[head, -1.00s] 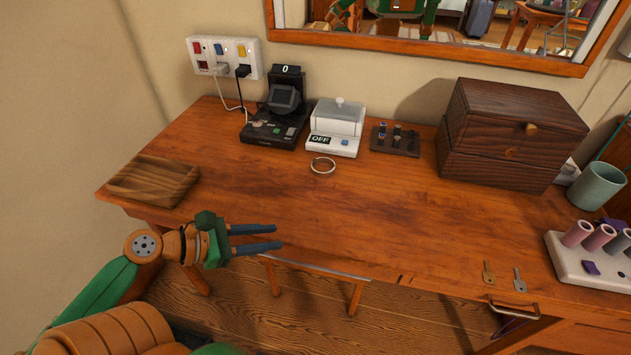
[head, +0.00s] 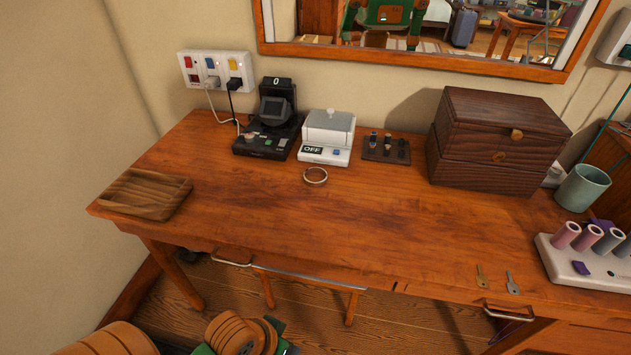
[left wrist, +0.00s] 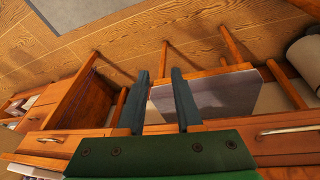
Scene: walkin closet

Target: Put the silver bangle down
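The silver bangle (head: 315,176) lies flat on the wooden table (head: 300,220), just in front of the white device with the OFF display. Nothing holds it in the head view. My left gripper (left wrist: 165,88) shows in the left wrist view with its two fingers apart and nothing between them; the floor and the table's underside are behind it. In the head view only part of my left arm shows at the bottom, below the table's front edge, and the fingers are out of sight. My right gripper is in neither view.
A wooden tray (head: 146,194) sits at the table's left end. A black device (head: 269,127), white device (head: 328,137), small dark stand (head: 386,149) and dark wooden box (head: 496,141) line the back. The middle is clear.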

